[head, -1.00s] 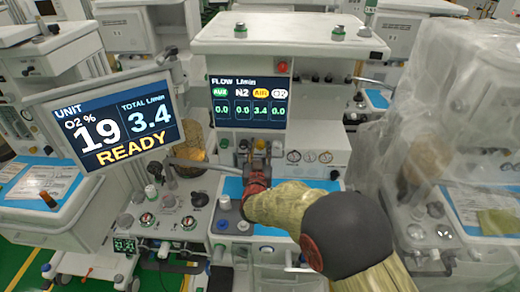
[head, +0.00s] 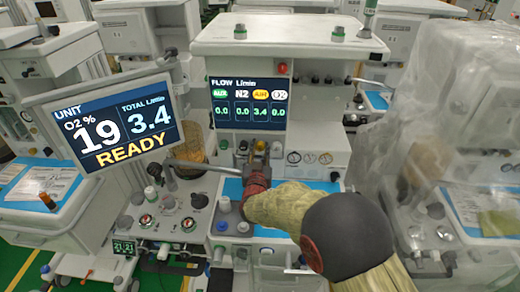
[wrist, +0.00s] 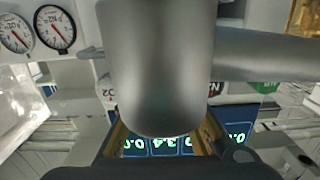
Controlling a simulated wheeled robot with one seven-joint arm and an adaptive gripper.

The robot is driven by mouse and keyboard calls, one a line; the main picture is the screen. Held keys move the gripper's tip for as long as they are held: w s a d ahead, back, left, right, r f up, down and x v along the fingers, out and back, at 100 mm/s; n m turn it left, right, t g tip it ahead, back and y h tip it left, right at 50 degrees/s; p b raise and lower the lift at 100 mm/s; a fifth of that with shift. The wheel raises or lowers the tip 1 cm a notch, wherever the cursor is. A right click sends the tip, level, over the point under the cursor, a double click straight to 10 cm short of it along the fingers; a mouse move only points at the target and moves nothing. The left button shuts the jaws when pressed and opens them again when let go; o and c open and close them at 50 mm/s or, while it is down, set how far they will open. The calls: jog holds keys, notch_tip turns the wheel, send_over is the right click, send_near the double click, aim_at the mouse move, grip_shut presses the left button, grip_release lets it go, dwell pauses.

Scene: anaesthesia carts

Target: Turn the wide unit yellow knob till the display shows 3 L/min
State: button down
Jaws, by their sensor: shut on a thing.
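The wide unit (head: 215,42) stands in the middle of the head view. Its flow display (head: 249,102) reads 3.4 under the yellow AIR label and 0.0 in the other columns. The side monitor (head: 122,122) reads O2 19 %, TOTAL 3.4 L/min and READY. My gripper (head: 258,158) is at the row of knobs under the flow display, below the AIR column.
Round gauges (head: 309,157) sit right of my gripper on the unit's front. A blue work surface (head: 232,188) lies below. A grey bar (head: 188,164) reaches in from the left. A plastic-covered machine (head: 415,150) stands close on the right.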

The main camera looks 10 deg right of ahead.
jog(key=shift+f+m+b, duration=0.15)
jog(key=shift+m+b, duration=1.1)
jog(key=shift+m, duration=0.25)
jog(key=c, duration=1.8)
grip_release()
jog(key=v, duration=1.2)
